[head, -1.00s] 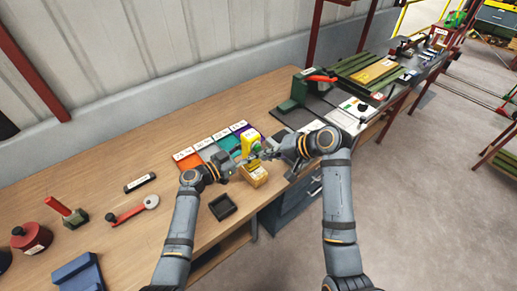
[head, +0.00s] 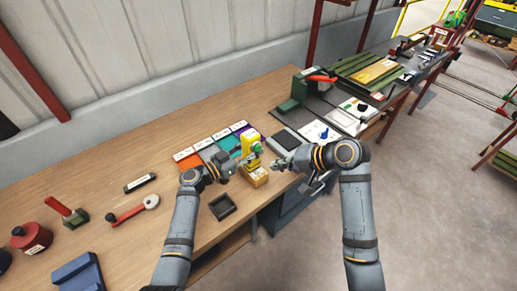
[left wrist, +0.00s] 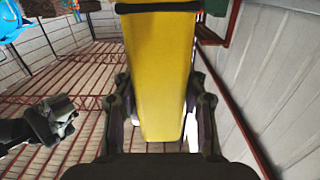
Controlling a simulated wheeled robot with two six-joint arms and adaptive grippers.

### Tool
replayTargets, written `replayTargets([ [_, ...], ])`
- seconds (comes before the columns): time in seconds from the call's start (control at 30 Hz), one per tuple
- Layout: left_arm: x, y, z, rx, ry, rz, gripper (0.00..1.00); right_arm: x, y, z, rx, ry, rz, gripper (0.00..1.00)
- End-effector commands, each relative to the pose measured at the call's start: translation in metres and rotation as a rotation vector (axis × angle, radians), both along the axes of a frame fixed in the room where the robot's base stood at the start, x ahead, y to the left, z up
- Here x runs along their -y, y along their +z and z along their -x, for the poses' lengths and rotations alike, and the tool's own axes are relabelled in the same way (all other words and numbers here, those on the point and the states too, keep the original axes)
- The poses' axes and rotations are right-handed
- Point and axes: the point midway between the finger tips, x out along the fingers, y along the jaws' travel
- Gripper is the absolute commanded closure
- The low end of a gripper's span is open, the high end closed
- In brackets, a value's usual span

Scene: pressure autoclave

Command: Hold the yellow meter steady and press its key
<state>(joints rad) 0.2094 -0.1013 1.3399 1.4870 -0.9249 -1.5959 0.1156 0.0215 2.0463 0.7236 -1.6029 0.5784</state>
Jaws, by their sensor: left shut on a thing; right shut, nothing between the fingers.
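My left gripper (head: 241,161) is shut on the meter from the left. In the left wrist view the meter's yellow body (left wrist: 160,75) fills the space between the two fingers. My right gripper (head: 280,164) is shut and empty, to the right of the meter and apart from it. It also shows at the left of the left wrist view (left wrist: 62,118).
Colored labelled mats (head: 206,152) lie behind the meter. A small black tray (head: 222,207) sits in front of my left gripper. A red-handled tool (head: 132,212) and a blue block (head: 77,274) lie left. A green press (head: 297,92) stands at the back right.

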Motion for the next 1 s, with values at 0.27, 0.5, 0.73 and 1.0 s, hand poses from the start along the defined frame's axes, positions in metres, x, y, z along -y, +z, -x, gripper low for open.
replayTargets([
  [0.27, 0.000, 0.000, 0.000, 0.000, 0.000, 0.000, 0.52, 0.000, 0.000, 0.000, 0.000, 0.000, 0.000, 1.00],
  [0.5, 0.000, 0.000, 0.000, 0.000, 0.000, 0.000, 0.31, 0.000, 0.000, 0.000, 0.000, 0.000, 0.000, 1.00],
  [0.73, -0.001, 0.000, 0.001, 0.000, 0.001, 0.000, 0.31, 0.000, 0.000, 0.000, 0.000, 0.000, 0.000, 1.00],
  [1.0, -0.041, -0.003, 0.029, -0.002, 0.001, -0.006, 0.31, 0.000, 0.000, 0.000, 0.000, 0.000, 0.000, 1.00],
])
